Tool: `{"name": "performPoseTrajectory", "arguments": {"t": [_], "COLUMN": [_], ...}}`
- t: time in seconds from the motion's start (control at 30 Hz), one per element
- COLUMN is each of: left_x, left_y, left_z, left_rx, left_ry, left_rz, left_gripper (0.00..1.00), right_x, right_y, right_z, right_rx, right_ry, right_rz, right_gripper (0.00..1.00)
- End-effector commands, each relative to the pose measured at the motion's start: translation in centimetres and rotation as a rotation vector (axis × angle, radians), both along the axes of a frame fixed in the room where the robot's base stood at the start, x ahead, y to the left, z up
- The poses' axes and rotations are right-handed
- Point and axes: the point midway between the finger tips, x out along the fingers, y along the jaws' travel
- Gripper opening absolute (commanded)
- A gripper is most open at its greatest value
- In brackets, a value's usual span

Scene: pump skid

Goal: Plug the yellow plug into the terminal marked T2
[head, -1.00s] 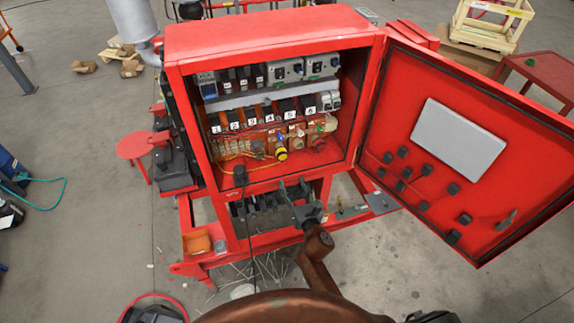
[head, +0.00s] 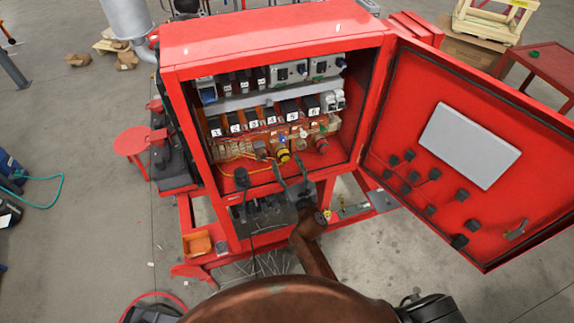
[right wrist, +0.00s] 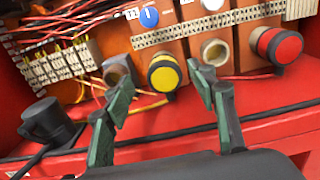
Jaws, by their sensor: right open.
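The yellow plug (head: 283,156), a yellow round piece with a black ring, sits low inside the red cabinet; it also shows in the right wrist view (right wrist: 165,74). A yellow wire runs beside it. My right gripper (head: 291,170) is open and empty in front of the cabinet opening, just below the plug. In the right wrist view its fingertips (right wrist: 160,90) stand either side of the yellow plug, nearer the camera. I cannot read a T2 mark. My left gripper is not in view.
A red round connector (right wrist: 277,45) is at the right of the row. A black plug with a cable (head: 241,178) is at the cabinet's lower front edge. The cabinet door (head: 400,120) stands open at right. Wires and terminal blocks (right wrist: 60,65) fill the left.

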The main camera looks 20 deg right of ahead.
Motion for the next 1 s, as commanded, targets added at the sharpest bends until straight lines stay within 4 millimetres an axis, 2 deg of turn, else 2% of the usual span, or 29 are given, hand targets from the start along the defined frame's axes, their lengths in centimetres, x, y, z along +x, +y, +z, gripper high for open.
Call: {"name": "performPoseTrajectory", "arguments": {"t": [0.2,0.4,0.6,0.77,1.0], "left_x": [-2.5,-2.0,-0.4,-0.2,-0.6], "left_y": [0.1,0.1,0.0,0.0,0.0], "left_z": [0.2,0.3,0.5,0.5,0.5], "left_rx": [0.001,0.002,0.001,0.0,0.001], "left_ry": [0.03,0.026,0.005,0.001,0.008], "left_rz": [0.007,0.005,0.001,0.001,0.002], "left_gripper": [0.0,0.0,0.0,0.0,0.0], "right_x": [3.3,5.3,5.9,5.9,5.9], "right_y": [-0.1,-0.1,0.0,0.1,0.1], "right_z": [0.2,0.1,0.0,0.0,0.0], "right_rx": [0.003,0.001,0.0,0.0,0.0], "right_ry": [-0.001,0.0,0.0,0.0,0.0], "right_rz": [-0.005,-0.005,-0.003,-0.002,-0.002], "right_gripper": [0.52,0.52,0.52,0.52,0.36]}}
